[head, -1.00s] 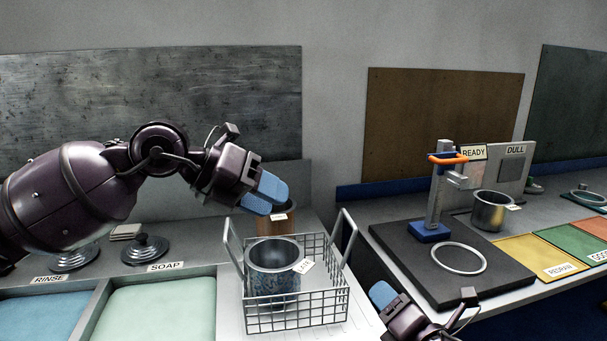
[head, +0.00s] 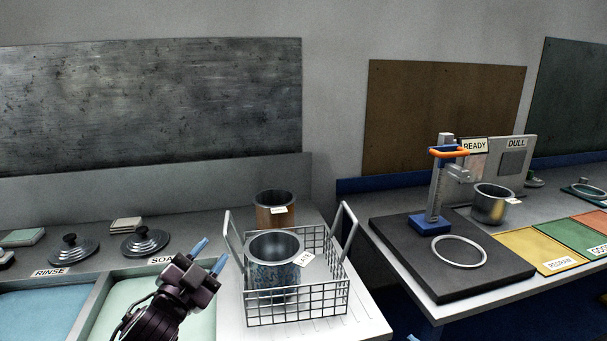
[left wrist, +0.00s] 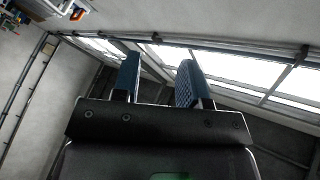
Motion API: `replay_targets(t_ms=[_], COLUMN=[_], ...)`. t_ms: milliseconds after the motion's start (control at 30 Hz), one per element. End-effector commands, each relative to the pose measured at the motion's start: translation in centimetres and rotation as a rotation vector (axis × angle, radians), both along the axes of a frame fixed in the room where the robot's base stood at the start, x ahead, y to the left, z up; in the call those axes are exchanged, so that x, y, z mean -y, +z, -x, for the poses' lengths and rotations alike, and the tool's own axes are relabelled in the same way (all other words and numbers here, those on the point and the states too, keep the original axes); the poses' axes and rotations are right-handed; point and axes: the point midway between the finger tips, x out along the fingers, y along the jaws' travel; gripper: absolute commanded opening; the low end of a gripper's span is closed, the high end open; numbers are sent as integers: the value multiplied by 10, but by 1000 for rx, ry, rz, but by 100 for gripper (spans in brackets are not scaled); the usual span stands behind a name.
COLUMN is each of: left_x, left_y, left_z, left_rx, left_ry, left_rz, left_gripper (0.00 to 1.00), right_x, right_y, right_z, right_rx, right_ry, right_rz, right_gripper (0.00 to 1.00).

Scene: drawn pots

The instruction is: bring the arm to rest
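My left gripper (head: 211,254) is low at the front of the head view, over the green soap basin (head: 125,300) and left of the wire basket. Its two blue fingers point up and are apart with nothing between them. The left wrist view also shows the open, empty fingers (left wrist: 158,82), with ceiling and windows behind. My right gripper is almost wholly out of the head view; only a small blue tip (head: 412,338) shows at the bottom edge, and its state cannot be told.
A wire basket (head: 297,312) holds a tagged dark pot (head: 274,250). A brown pot (head: 275,211) stands behind it. Lids (head: 145,241) lie behind the basins. On the right table are a stand (head: 437,190), a ring (head: 459,251) and a steel pot (head: 490,205).

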Motion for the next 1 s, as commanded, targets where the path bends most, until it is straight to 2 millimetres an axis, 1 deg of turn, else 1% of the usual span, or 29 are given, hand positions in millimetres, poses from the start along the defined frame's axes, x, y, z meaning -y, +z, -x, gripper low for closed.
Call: replay_targets(t_ms=[33, 67, 100, 167, 200, 267, 300, 367, 400, 467, 500, 567, 600, 667, 700, 800, 900, 1000], left_x=[-10, -15, -22, -31, -38, -45, -51, -58, -62, -69, -72, -78, -82, -87, -89, -93, -95, -97], left_y=[-28, -43, -63, -92, -110, -137, -154, -177, -191, -210, -223, -241, -253, -269, -279, -300, -313, -319], left_z=[8, 12, 19, 31, 41, 57, 68, 85, 97, 116, 128, 148, 162, 183, 197, 228, 250, 262], left_rx=[-82, -128, -186, -273, -325, -400, -444, -502, -536, -580, -608, -650, -677, -716, -742, -799, -837, -857], left_ry=[30, 46, 68, 99, 119, 148, 168, 195, 213, 242, 263, 296, 319, 351, 371, 412, 437, 448], left_rz=[43, 68, 101, 150, 184, 235, 264, 308, 333, 366, 384, 404, 417, 433, 442, 459, 467, 464], left_gripper=[40, 40, 40, 40, 40, 40, 40, 40, 40, 40, 40, 40, 40, 40, 40, 40, 40, 40], right_x=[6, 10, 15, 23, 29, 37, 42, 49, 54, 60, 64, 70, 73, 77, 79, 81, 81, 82], right_y=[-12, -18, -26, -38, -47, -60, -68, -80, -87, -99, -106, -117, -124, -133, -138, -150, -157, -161], right_z=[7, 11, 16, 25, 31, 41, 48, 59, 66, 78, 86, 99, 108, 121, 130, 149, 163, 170], right_rx=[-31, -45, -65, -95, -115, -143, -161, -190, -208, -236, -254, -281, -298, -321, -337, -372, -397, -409], right_ry=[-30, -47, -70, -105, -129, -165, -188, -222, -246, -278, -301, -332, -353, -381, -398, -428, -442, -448], right_rz=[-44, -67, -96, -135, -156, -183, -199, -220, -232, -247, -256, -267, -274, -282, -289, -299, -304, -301], right_gripper=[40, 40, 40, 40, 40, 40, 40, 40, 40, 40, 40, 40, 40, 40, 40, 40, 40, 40])
